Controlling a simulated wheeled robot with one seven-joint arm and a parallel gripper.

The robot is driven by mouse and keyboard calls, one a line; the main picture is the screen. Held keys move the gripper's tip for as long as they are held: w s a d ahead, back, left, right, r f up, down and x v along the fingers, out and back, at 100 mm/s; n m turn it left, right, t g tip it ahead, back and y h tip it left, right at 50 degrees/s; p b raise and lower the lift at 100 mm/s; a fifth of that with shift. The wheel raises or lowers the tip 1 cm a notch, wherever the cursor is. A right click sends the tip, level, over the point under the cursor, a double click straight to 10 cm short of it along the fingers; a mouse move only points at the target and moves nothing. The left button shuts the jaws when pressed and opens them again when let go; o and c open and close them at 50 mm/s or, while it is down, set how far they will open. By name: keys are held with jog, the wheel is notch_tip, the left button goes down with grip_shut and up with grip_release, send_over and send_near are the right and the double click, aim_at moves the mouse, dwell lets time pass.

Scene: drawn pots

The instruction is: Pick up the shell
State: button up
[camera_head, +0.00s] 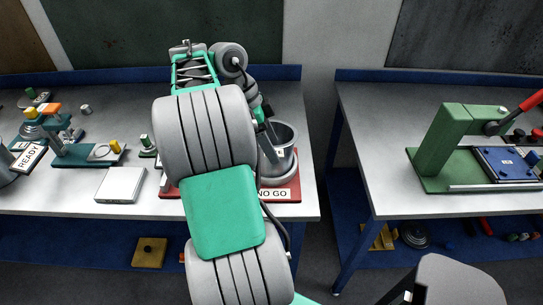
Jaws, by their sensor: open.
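A grey metal cup-shaped shell (284,135) with an open top stands on the red "NO GO" base (291,188) at the right end of the left bench. My arm covers much of that base and the left side of the shell. My gripper (270,136) points down at the shell's left rim, its jaws open. The fingertips are small and partly hidden, so I cannot tell whether they touch the shell's wall.
The left bench (60,190) carries a white box (121,184), a green fixture (88,154) and a "READY" sign (28,158). A gap separates it from the right bench (375,150), which holds a green press (445,150). A grey rounded object (455,282) stands at lower right.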

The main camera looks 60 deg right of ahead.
jog(key=x, duration=0.3)
jog(key=shift+b, duration=0.35)
grip_shut()
dwell(0.4)
